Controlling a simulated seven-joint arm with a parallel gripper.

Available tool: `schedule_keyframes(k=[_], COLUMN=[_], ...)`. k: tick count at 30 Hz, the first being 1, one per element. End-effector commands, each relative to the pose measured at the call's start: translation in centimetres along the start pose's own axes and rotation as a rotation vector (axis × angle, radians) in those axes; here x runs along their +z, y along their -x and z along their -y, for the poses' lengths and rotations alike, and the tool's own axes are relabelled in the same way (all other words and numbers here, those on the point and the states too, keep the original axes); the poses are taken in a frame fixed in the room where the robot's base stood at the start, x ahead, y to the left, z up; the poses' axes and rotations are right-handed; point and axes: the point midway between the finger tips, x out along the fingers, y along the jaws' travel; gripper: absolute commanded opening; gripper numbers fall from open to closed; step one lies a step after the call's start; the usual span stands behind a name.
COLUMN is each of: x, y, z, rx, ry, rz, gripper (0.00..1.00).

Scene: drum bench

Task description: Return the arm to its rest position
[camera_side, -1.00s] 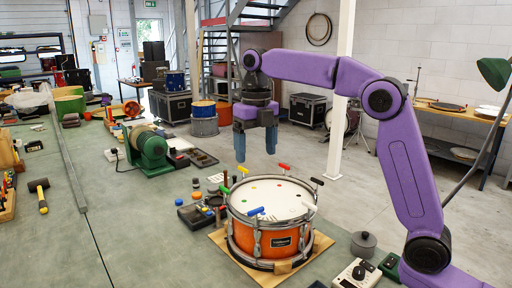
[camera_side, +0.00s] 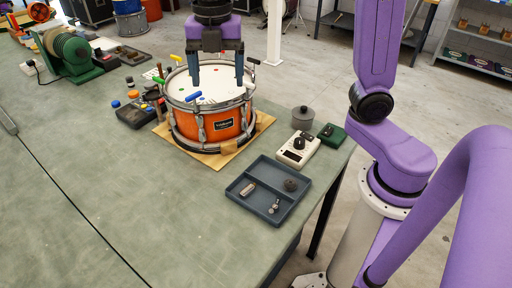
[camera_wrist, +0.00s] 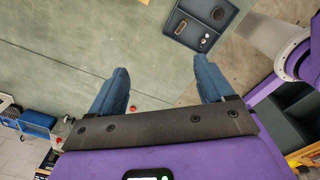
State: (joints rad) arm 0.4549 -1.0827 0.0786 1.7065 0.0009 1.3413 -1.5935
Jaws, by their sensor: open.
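My gripper (camera_side: 217,75) is open and empty, its blue fingers pointing down. In the side view the fingers overlap the drumhead of the orange drum (camera_side: 217,125); I cannot tell their exact height above it. The drum stands upright on a wooden board (camera_side: 205,158), with coloured T-handled keys around its rim, including a blue one (camera_side: 194,96) and a yellow one (camera_side: 175,57). In the wrist view my open gripper (camera_wrist: 161,68) has nothing between its fingers, and the bench top (camera_wrist: 90,40) lies beyond them.
A divided grey tray (camera_side: 242,188) holds small parts at the bench's front right edge; it also shows in the wrist view (camera_wrist: 180,25). Near it are a white dial device (camera_side: 297,152), a green box (camera_side: 331,135) and a grey lidded pot (camera_side: 303,117).

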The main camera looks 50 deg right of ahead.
Motion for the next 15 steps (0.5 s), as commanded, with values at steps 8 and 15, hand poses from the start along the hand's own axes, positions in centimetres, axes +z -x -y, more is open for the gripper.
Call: schedule_keyframes(k=[8, 15], x=[-4.1, -6.2], y=[-3.6, -7.0], z=[7.5, 14.8], rx=[0.004, 0.005], ry=[-0.408, -0.768], rz=[-0.005, -0.012], gripper=[0.81, 0.81])
